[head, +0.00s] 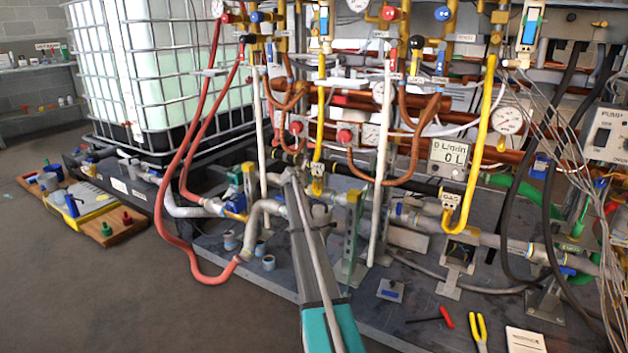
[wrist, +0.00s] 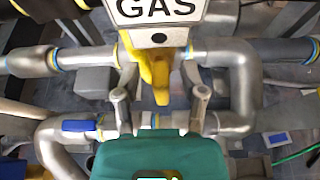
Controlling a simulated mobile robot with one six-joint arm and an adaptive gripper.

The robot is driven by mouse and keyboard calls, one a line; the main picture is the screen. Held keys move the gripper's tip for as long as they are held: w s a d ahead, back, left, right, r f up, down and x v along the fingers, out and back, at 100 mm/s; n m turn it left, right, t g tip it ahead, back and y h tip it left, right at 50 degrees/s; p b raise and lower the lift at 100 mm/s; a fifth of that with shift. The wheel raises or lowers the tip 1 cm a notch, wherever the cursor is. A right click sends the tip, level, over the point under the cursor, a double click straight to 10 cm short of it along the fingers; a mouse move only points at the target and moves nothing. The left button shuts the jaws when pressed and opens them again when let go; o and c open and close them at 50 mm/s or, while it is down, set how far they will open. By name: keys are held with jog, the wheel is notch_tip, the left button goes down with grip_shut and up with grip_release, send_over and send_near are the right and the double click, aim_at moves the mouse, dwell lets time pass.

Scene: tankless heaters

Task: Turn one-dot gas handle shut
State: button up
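A white GAS tag with one black dot (wrist: 158,38) shows at the top of the wrist view. My gripper (wrist: 161,95) is open, with one grey finger on each side of the handle's lower end. A gap shows between the handle and each finger; I cannot tell how deep the handle sits between them. In the head view a yellow GAS fitting (head: 317,187) is beside the far end of my arm. Its dots are too small to read there.
A second GAS fitting (head: 451,200) hangs on a yellow pipe to the right. Grey pipes (wrist: 240,85) and a blue valve handle (wrist: 79,125) flank my gripper. Red hoses (head: 182,200) run at left. Pliers (head: 480,333) lie at lower right. The floor at lower left is clear.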

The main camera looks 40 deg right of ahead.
grip_shut()
jog(key=shift+d, duration=0.2)
jog(key=shift+a, duration=0.15)
